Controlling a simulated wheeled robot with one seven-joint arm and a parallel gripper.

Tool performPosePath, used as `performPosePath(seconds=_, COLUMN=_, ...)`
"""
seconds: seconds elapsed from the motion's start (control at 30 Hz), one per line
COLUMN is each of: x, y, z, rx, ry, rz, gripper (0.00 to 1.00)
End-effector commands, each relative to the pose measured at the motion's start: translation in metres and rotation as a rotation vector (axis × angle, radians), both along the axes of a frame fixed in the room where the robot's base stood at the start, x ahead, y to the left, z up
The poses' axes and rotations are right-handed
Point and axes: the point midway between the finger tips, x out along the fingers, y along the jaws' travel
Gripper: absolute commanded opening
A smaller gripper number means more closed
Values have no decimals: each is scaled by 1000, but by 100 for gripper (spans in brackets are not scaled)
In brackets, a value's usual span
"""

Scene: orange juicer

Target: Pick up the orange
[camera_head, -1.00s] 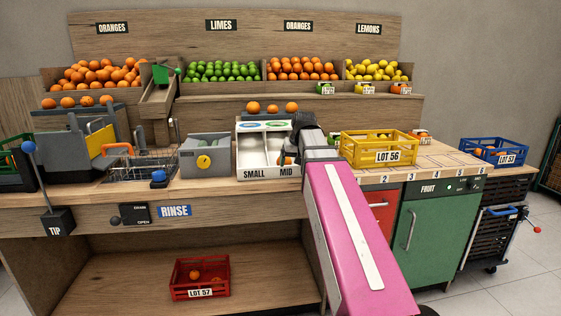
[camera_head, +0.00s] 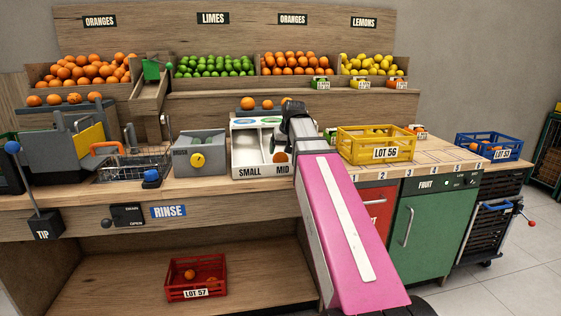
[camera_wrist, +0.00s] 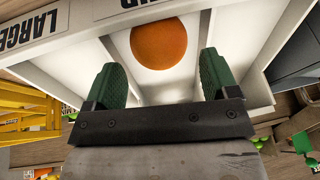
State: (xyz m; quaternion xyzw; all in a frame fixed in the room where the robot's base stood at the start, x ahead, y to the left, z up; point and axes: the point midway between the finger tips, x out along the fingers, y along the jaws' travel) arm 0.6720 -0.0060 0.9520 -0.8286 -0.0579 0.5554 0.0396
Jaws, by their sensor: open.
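An orange (camera_head: 280,157) lies in the MID compartment of the white sorting tray (camera_head: 246,171), near its front wall. In the wrist view the same orange (camera_wrist: 158,43) sits beyond and between the two green fingers of my gripper (camera_wrist: 160,75). The fingers are open and apart, with nothing held between them. The gripper reaches down into the white compartment, and the orange appears just ahead of the fingertips, toward the labelled wall. In the head view my pink arm covers part of the tray's right side.
The yellow LOT 56 crate (camera_head: 348,147) stands right of the tray. Several oranges (camera_head: 267,104) sit on a ledge behind the tray. Fruit bins line the back.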

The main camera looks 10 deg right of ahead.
Motion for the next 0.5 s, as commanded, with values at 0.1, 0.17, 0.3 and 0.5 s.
performPosePath(seconds=0.1, x=2, y=1, z=-5, rx=0, ry=1, rz=0, gripper=80)
performPosePath(seconds=0.17, x=3, y=1, z=-9, rx=0, ry=2, rz=0, gripper=80)
performPosePath(seconds=0.3, x=9, y=3, z=-23, rx=0, ry=2, rz=0, gripper=80)
performPosePath(seconds=0.5, x=18, y=6, z=-45, rx=0, ry=1, rz=0, gripper=80)
